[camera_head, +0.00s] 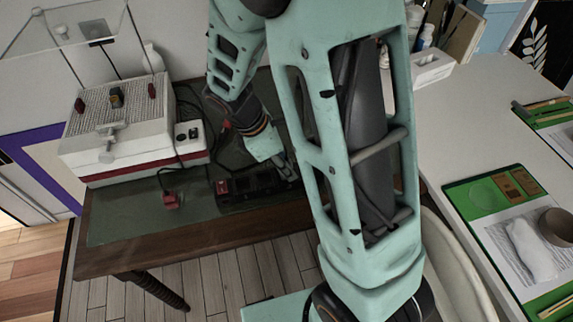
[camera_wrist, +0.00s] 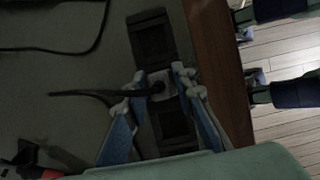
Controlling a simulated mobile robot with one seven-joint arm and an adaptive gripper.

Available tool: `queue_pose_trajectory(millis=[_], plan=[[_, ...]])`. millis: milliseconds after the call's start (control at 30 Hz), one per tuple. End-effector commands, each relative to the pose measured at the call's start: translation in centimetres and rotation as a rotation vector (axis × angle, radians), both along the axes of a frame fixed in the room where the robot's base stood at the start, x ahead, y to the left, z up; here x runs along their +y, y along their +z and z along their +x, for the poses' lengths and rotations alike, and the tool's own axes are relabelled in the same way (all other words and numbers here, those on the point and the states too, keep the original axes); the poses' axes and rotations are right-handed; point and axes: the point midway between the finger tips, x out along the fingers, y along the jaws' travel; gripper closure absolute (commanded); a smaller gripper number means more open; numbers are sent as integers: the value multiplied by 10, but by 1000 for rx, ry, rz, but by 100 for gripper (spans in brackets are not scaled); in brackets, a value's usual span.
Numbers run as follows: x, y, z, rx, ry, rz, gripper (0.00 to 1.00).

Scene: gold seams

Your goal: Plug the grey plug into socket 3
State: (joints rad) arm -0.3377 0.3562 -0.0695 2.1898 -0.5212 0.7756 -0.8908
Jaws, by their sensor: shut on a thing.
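My gripper (camera_wrist: 160,80) is shut on the grey plug (camera_wrist: 157,77), with one finger on each side of it. A black cord runs left from the plug in the wrist view. The plug is over the black socket strip (camera_wrist: 150,40), between two dark socket faces that show above and below it. I cannot tell whether the plug is seated or held just above the strip. In the head view the strip (camera_head: 236,190) lies near the table's front edge and my gripper (camera_head: 286,172) is at its right part. My arm hides some of the strip; socket numbers are unreadable.
A red plug (camera_head: 171,200) with a black cord lies left of the strip. A white and red machine (camera_head: 130,150) stands at the table's back left. The dark green mat (camera_head: 120,222) has free room at its front left. A white desk (camera_head: 465,120) stands right.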

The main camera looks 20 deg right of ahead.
Motion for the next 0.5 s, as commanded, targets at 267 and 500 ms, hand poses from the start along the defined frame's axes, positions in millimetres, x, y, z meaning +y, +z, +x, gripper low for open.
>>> queue_pose_trajectory(millis=[267, 500], plan=[[0, -11, -2, 5, 0, 2, 97], [0, -19, -4, 9, -2, 3, 97]])
